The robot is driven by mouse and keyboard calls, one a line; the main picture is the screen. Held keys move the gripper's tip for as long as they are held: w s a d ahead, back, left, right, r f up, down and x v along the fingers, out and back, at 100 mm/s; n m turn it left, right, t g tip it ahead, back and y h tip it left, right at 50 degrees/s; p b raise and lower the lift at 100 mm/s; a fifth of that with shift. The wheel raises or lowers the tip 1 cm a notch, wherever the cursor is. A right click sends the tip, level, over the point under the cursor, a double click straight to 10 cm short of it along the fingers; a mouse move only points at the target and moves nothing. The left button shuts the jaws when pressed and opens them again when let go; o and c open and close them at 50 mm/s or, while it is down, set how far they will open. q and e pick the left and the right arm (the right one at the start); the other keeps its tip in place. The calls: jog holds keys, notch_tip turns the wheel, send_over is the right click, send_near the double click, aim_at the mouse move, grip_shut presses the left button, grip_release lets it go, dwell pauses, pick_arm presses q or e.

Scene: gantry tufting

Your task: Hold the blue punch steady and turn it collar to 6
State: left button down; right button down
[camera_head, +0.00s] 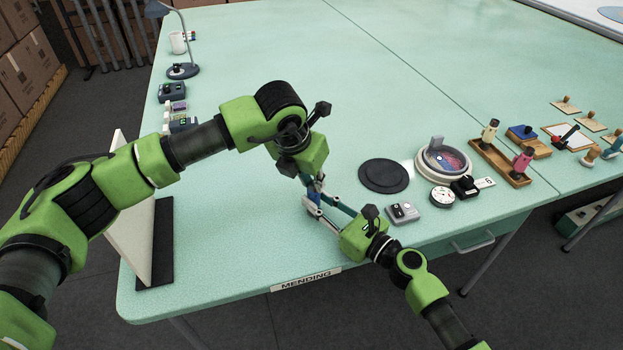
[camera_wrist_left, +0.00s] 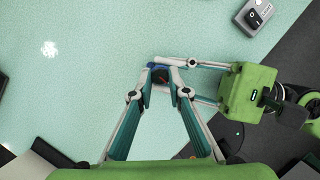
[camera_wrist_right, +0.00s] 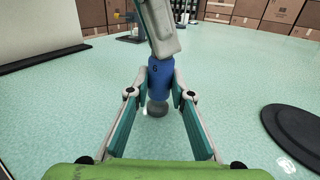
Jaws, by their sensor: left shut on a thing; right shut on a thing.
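The blue punch (camera_wrist_right: 160,76) stands roughly upright above the table, between both grippers. A dark figure that looks like a 6 shows on its blue side in the right wrist view, and a dark rounded end sits below. My left gripper (camera_head: 315,186) comes down from above and is shut on the upper part of the punch. My right gripper (camera_wrist_right: 160,92) reaches in from the side and is shut on the lower blue part. In the left wrist view, only a bit of blue punch (camera_wrist_left: 160,74) shows between the fingers. The collar's edge is hard to make out.
A black round mat (camera_head: 384,175) and a small grey switch box (camera_head: 402,213) lie right of the grippers. Farther right are a round dish (camera_head: 443,163), a white dial (camera_head: 441,197) and wooden trays (camera_head: 500,163). A white upright panel (camera_head: 138,210) stands left.

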pick_arm(q)
jog(key=shift+n, duration=0.4)
jog(key=c, duration=1.9)
grip_release()
jog(key=shift+r, duration=0.1)
jog(key=v, duration=1.1)
jog(key=shift+s+r, duration=0.25)
jog(key=shift+r, duration=0.1)
jog(key=shift+d, duration=0.1)
pick_arm(e)
jog(key=c, duration=1.7)
grip_release()
